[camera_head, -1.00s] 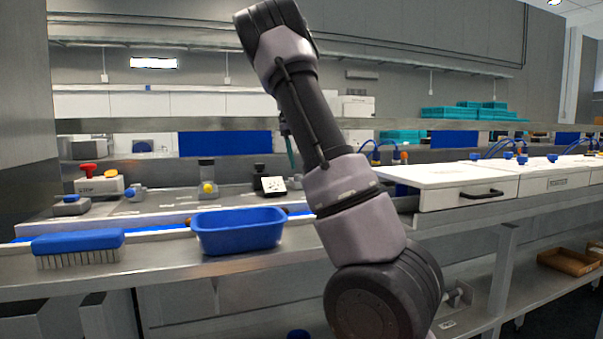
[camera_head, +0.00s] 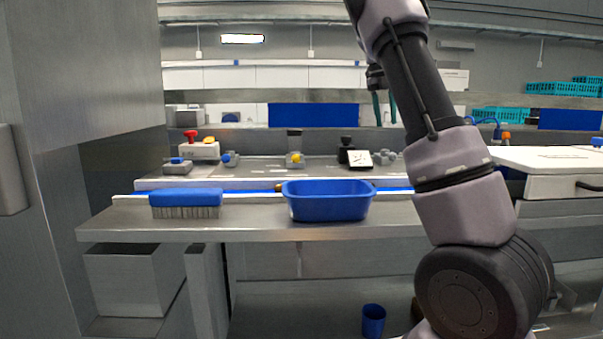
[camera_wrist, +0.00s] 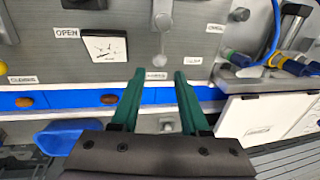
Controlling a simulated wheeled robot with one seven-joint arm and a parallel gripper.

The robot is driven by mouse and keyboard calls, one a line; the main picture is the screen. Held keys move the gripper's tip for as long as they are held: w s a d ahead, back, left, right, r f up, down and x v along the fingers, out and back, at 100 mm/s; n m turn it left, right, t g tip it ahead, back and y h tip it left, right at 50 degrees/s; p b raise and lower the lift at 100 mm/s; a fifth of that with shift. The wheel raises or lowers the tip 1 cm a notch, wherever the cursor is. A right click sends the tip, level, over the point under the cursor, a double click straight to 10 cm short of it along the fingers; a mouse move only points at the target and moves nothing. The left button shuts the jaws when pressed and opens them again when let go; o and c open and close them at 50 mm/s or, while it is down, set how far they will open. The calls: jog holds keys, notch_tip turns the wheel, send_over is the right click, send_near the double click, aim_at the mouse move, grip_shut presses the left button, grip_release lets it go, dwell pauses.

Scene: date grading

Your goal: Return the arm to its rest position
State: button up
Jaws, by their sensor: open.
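My arm (camera_head: 430,110) stands raised at the right of the head view, bent at a large dark joint low down, its upper part leaning left and running out of the top. My gripper (camera_head: 383,108) shows partly behind the arm, its green fingers pointing down. In the wrist view my gripper (camera_wrist: 160,80) has its two green fingers apart with nothing between them. The fingers appear in front of the blue belt strip (camera_wrist: 228,94) and the steel panel; their distance from these is hard to tell.
A blue tub (camera_head: 327,205) and a blue brush (camera_head: 186,198) are on the steel bench (camera_head: 250,228). Brown dates (camera_wrist: 109,99) lie on the belt. A white drawer unit (camera_head: 550,165) stands right of my arm. A blue cup (camera_head: 373,320) is below. A steel wall (camera_head: 80,90) closes the left.

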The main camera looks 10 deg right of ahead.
jog(key=s+a+n+t+y, duration=0.1)
jog(key=s+a+n, duration=0.4)
jog(key=s+n, duration=0.5)
jog(key=s+a+f+n+t+y, duration=0.1)
jog(key=s+a+n+t, duration=0.3)
jog(key=s+n, duration=0.6)
jog(key=s+a+f+n+t+y, duration=0.1)
jog(key=s+a+n+t+y, duration=0.1)
jog(key=s+a+n, duration=0.6)
jog(key=s+n, duration=0.3)
jog(key=n, duration=0.2)
jog(key=shift+a+f+n+t, duration=0.25)
jog(key=shift+n+t, duration=0.05)
